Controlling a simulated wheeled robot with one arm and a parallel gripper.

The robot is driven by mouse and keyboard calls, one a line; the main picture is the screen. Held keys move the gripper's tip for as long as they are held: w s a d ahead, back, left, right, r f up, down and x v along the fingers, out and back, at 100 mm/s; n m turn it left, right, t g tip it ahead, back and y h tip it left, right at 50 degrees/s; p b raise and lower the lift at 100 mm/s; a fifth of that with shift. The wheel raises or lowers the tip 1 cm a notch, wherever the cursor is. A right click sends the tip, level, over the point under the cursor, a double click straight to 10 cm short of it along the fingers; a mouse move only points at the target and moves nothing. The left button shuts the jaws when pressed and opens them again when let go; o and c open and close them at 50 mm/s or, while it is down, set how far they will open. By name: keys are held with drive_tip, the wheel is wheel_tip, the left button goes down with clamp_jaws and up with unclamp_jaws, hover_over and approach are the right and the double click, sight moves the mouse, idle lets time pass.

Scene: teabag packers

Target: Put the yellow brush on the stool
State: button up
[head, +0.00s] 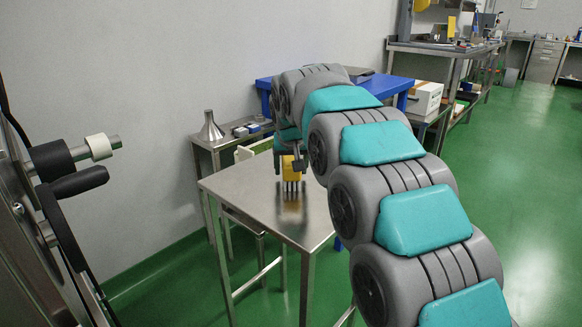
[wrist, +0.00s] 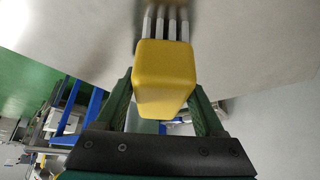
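The yellow brush (head: 291,167) has a block-shaped yellow body and several pale bristle tufts pointing down. It is upright over the steel-topped stool (head: 250,200), whose shiny surface mirrors the tufts. The tuft tips are at or very close to the top; I cannot tell whether they touch. The stool's top (wrist: 80,35) fills the upper wrist view.
Behind the stool is a low table with a metal funnel (head: 210,127) and small items. A blue table (head: 400,86) and a white box (head: 424,98) stand farther back. A metal machine (head: 40,240) is at the left. Green floor is open at the right.

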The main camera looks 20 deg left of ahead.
drive_tip(key=shift+o, duration=1.1)
drive_tip(key=shift+r, duration=0.15)
drive_tip(key=v, duration=1.2)
